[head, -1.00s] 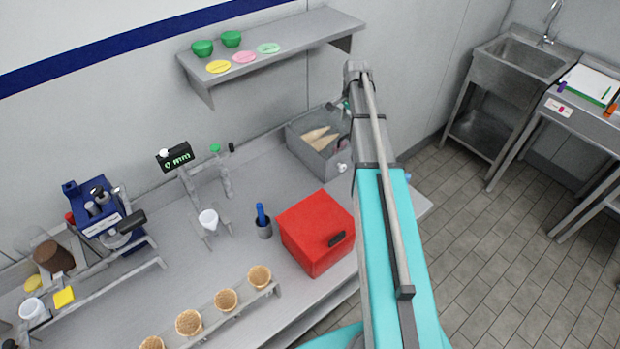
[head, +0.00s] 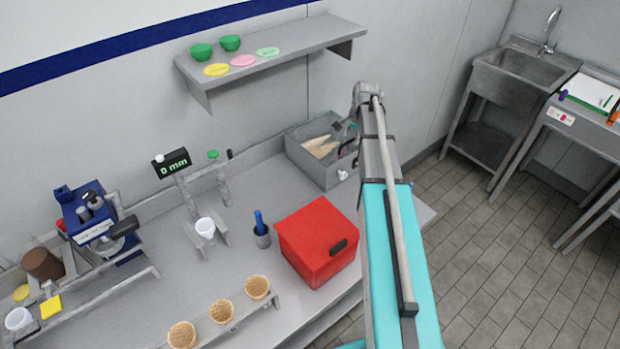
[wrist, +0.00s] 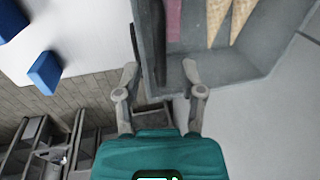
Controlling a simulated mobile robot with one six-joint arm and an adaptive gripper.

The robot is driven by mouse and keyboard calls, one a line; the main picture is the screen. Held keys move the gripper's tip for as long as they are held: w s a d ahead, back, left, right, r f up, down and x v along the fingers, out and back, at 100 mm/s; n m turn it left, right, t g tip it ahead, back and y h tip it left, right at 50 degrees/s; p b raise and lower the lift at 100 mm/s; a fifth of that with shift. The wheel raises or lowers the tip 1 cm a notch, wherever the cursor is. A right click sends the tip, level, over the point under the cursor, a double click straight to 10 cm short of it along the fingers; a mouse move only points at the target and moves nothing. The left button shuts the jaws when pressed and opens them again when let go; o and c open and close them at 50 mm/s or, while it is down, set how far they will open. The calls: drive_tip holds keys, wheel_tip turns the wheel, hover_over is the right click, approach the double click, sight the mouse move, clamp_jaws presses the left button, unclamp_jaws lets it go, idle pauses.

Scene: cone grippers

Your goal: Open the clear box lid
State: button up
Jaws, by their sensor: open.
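The box (head: 322,174) stands at the back of the counter, right of the middle in the head view. It has grey walls and holds tan cones (head: 320,146). A clear lid cannot be told apart from the box. In the wrist view the box wall (wrist: 228,68) fills the upper right, with cones (wrist: 218,22) and a pink item (wrist: 174,20) inside. My gripper (wrist: 160,82) is open, its two fingers apart near the box's lower left corner. Nothing shows held between them. Whether a finger touches the box cannot be told. In the head view my arm largely hides the gripper.
A red box (head: 318,240) stands in front of the grey box. A blue-handled tool in a dark cup (head: 262,236) is beside it. A wall shelf (head: 280,55) hangs above. Cones in a rack (head: 222,311) line the front. Floor is open to the right.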

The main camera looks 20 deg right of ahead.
drive_tip(key=shift+s+r+p, duration=1.15)
drive_tip(key=shift+r+p, duration=4.75)
drive_tip(key=shift+r, duration=0.2)
drive_tip(key=s+a+f+n+b, duration=0.5)
drive_tip(key=s+a, duration=0.2)
drive_tip(key=a, duration=0.3)
drive_tip(key=s+a+f+n+g+b, duration=0.1)
drive_tip(key=s+a+f+n+b, duration=0.4)
drive_tip(key=a, duration=0.5)
drive_tip(key=shift+s+a+n+g+h, duration=0.3)
drive_tip(key=shift+s+n, duration=0.2)
drive_tip(key=shift+s, duration=0.75)
drive_tip(key=shift+f, duration=0.1)
drive_tip(key=s+a+f+b, duration=0.1)
drive_tip(key=s+a+f+n, duration=0.1)
drive_tip(key=s, duration=0.1)
drive_tip(key=s+a+n+b, duration=0.1)
drive_tip(key=shift+s+a+f+b, duration=0.3)
drive_tip(key=shift+s+a+f, duration=0.05)
drive_tip(key=shift+a+f, duration=0.05)
drive_tip(key=shift+s+a+n, duration=0.3)
drive_tip(key=shift+n, duration=0.2)
